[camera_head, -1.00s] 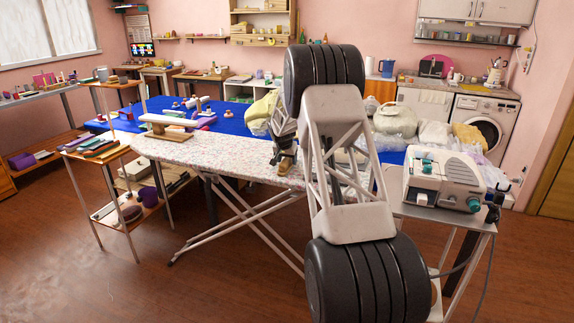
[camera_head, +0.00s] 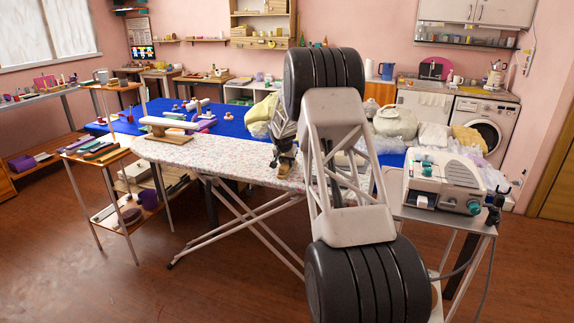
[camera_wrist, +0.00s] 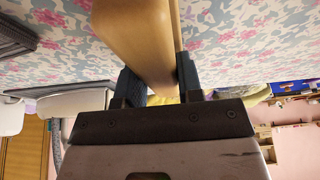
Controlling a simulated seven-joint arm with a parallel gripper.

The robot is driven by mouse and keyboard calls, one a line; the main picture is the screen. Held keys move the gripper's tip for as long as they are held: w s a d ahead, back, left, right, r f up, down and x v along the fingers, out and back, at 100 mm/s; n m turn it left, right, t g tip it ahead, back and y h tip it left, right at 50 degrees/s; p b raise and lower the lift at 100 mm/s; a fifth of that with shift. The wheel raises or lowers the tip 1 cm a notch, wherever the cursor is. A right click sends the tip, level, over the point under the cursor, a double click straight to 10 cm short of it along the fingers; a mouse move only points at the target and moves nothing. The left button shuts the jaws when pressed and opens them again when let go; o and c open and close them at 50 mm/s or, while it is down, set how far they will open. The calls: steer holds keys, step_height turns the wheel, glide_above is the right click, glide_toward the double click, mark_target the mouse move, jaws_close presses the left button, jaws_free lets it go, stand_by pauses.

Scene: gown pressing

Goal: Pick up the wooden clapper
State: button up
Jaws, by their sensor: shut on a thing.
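The wooden clapper (camera_wrist: 135,42) is a smooth, light brown block with rounded edges, seen close up in the wrist view. My gripper (camera_wrist: 158,80) is shut on it, with one dark finger on each side. In the head view my gripper (camera_head: 285,166) points down over the middle of the ironing board. A small brown part of the clapper (camera_head: 286,173) shows at its fingertips there. The rest is hidden by the gripper and my arm. I cannot tell whether the clapper touches the board.
A steam station (camera_head: 445,180) sits on a stand at the right. A blue-covered table (camera_head: 232,124) with bags and tools lies behind.

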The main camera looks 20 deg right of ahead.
steer(key=shift+r, duration=0.2)
steer(key=shift+r, duration=1.4)
steer(key=shift+s+r, duration=0.15)
steer(key=shift+r, duration=0.1)
steer(key=s+a, duration=0.2)
steer(key=s, duration=0.5)
steer(key=s+a+r, duration=0.1)
steer(key=s+a, duration=0.1)
steer(key=s, duration=0.6)
steer(key=shift+a+r, duration=0.15)
steer(key=shift+a, duration=0.15)
steer(key=o, duration=0.5)
steer(key=c, duration=0.5)
